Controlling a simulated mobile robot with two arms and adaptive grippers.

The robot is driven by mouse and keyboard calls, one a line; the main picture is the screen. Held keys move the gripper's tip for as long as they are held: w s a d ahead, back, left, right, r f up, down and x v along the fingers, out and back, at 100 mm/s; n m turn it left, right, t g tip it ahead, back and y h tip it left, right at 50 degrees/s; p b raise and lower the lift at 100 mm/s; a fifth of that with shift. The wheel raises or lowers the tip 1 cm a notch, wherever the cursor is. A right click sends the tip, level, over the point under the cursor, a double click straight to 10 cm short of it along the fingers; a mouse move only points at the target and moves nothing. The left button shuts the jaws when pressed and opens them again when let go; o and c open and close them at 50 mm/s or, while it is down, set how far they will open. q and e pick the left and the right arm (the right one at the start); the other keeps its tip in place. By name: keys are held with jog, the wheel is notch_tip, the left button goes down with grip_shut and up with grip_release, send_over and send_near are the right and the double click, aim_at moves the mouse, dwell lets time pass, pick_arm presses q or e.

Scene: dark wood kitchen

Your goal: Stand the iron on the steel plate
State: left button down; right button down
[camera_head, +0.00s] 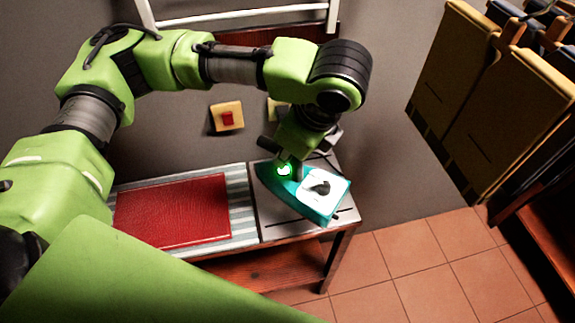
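The teal and white iron (325,207) is over the steel plate (272,217) at the right end of the table. Its white end points toward the front right and reaches the plate's front edge. I cannot tell whether it rests on the plate or is held just above it. My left gripper (292,170) comes down from above at the back part of the iron, touching or very near it. Its fingertips are partly hidden against the iron, so its grip is unclear. My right gripper is out of view.
A red pad (172,212) on a striped cloth (240,207) covers the table left of the plate. A yellow plate with a red button (227,117) is on the wall behind. Folded chairs (500,95) hang at the right. The tiled floor (430,260) at front right is clear.

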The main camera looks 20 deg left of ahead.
pick_arm(q)
jog(key=w+a+f+p, duration=0.1)
jog(key=w+f+p, duration=0.2)
jog(key=w+f, duration=0.6)
jog(key=shift+x, duration=1.1)
jog(key=shift+w, duration=0.15)
jog(key=c, duration=2.1)
grip_release()
jog(key=shift+f, duration=0.2)
jog(key=shift+c, duration=0.2)
jog(key=shift+o, duration=1.1)
jog(key=shift+r, duration=0.15)
